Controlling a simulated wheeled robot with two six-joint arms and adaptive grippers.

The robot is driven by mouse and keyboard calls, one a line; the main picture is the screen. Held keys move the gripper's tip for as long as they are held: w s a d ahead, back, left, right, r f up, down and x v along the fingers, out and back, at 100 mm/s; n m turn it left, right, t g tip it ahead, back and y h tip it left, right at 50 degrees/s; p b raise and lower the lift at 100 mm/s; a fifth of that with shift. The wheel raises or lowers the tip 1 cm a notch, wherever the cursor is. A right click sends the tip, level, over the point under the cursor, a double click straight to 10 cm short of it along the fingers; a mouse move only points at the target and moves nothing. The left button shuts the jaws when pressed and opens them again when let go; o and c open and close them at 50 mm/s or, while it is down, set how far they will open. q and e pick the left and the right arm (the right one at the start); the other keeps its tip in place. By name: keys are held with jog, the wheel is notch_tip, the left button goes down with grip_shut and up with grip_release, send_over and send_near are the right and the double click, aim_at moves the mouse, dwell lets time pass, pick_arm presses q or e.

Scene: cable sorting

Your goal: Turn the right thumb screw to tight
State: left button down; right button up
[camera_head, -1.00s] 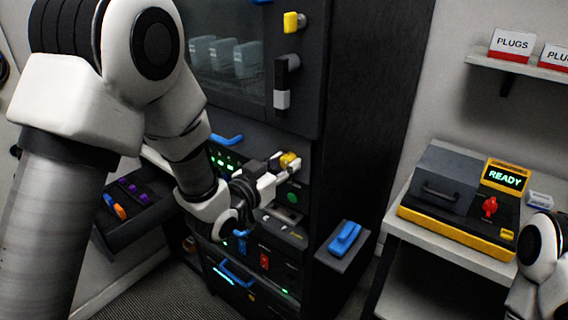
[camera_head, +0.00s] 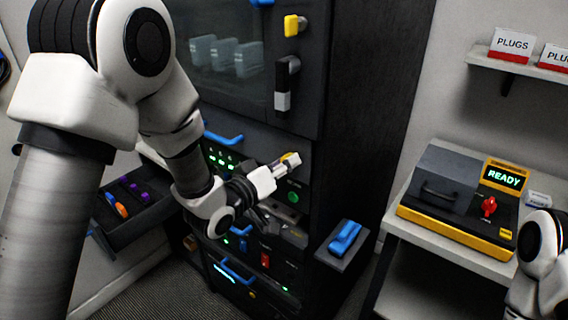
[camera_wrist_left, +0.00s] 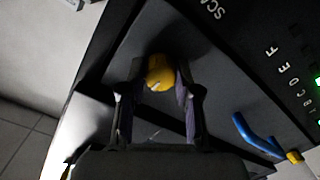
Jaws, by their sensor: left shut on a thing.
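The right thumb screw (camera_wrist_left: 160,72) is a yellow round knob with a pale mark, on the dark front panel of the rack. In the left wrist view it sits between the two fingers of my left gripper (camera_wrist_left: 159,85), which is shut on it. In the head view the gripper (camera_head: 284,166) meets the panel at the yellow knob (camera_head: 292,157), mostly hidden by the fingers. Part of my right arm shows at the right edge of the head view; its gripper is out of frame.
A blue handle (camera_head: 224,138) is left of the gripper, and a green round button (camera_head: 293,197) is just below. An open drawer (camera_head: 150,207) holds coloured plugs. A tester reading READY (camera_head: 503,177) stands on the right table. A blue-topped box (camera_head: 345,240) juts out below.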

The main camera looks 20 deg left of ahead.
pick_arm(q)
jog(key=shift+f, duration=0.15)
jog(key=c, duration=0.8)
grip_release()
jog(key=v, duration=0.7)
jog(key=shift+s, duration=0.2)
